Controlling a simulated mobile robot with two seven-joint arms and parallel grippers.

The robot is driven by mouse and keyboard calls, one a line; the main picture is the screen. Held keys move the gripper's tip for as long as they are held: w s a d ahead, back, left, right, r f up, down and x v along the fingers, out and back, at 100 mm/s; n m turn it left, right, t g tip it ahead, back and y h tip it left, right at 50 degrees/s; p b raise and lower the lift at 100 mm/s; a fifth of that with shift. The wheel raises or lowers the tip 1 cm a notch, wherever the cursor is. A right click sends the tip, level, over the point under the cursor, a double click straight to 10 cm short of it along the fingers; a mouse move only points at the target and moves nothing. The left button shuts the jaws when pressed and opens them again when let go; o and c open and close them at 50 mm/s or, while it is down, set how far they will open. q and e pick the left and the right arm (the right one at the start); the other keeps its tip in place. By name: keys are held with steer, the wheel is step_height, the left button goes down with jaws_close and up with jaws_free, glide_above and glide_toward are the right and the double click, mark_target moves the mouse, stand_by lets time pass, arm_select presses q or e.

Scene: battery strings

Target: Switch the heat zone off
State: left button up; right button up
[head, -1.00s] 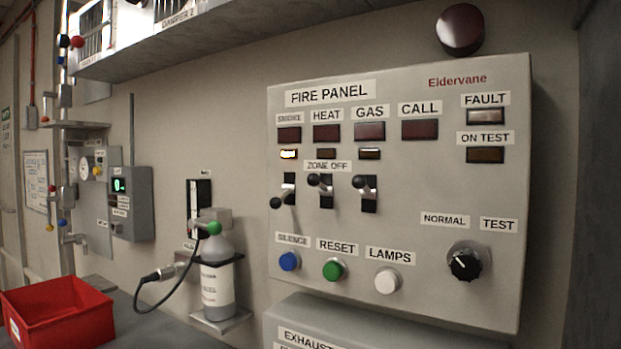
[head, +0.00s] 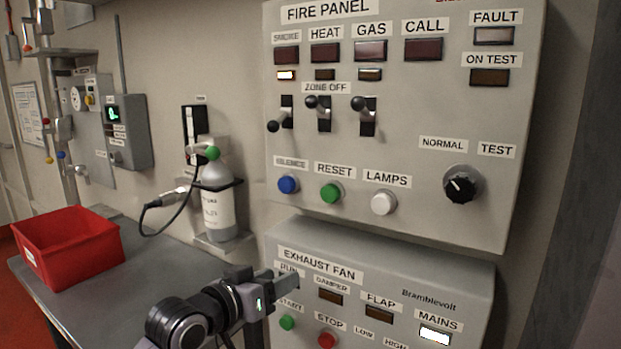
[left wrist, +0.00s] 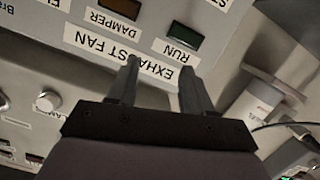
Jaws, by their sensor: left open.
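The fire panel (head: 405,150) fills the upper middle of the head view. Its zone-off row has a smoke toggle (head: 280,119) with the lever down, a heat toggle (head: 319,107) with the lever up, and a gas toggle (head: 364,108) with the lever up. The small lamp under SMOKE glows white; the small heat lamp (head: 325,75) is dark. My left gripper (head: 286,279) is below the fire panel, in front of the exhaust fan box. In the left wrist view the gripper (left wrist: 158,76) is open and empty, its fingers over the EXHAUST FAN label. My right gripper is out of view.
The exhaust fan box (head: 463,295) juts out below the fire panel. SILENCE, RESET and LAMPS buttons and a black key knob (head: 461,185) sit below the toggles. A gas bottle (head: 217,205) and a red bin (head: 68,245) stand to the left.

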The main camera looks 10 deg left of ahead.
arm_select(q)
step_height(320, 180, up, 15)
steer(key=w+d+m+h, duration=0.1)
steer(key=h, duration=0.1)
steer(key=m+t+h, duration=0.1)
glide_toward(306, 102)
steer(key=x, duration=0.4)
steer(key=shift+w+f+p, duration=0.1)
steer(key=shift+p, duration=0.3)
steer(key=p+x, duration=0.2)
steer(key=x, duration=0.3)
steer(key=shift+w+d, duration=0.25)
steer(key=shift+w, duration=0.1)
steer(key=shift+w+d, duration=0.25)
steer(key=shift+w, duration=0.25)
jaws_close()
